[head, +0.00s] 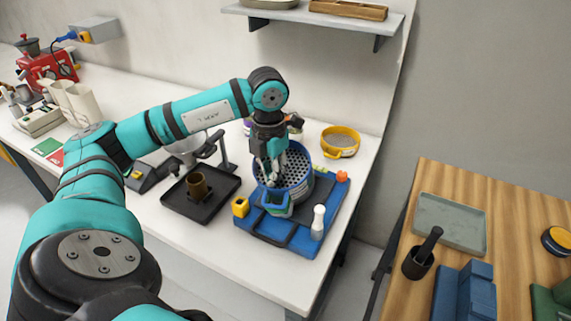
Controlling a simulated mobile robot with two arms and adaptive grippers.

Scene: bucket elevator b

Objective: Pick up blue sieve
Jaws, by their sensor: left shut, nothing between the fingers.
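The blue sieve (306,186), round with a blue rim and a perforated plate, sits on a blue base (318,240) near the right end of the white bench. My left arm comes in from the left, and its gripper (274,180) points down over the left part of the sieve. The gripper is shut with nothing held. It hides part of the sieve's rim and plate. I cannot tell whether the fingertips touch the sieve. My right gripper is not in view.
A yellow-rimmed sieve (341,140) lies behind on the bench. A black tray (224,181) with a brown cup is to the left. A wooden table (400,285) is at right.

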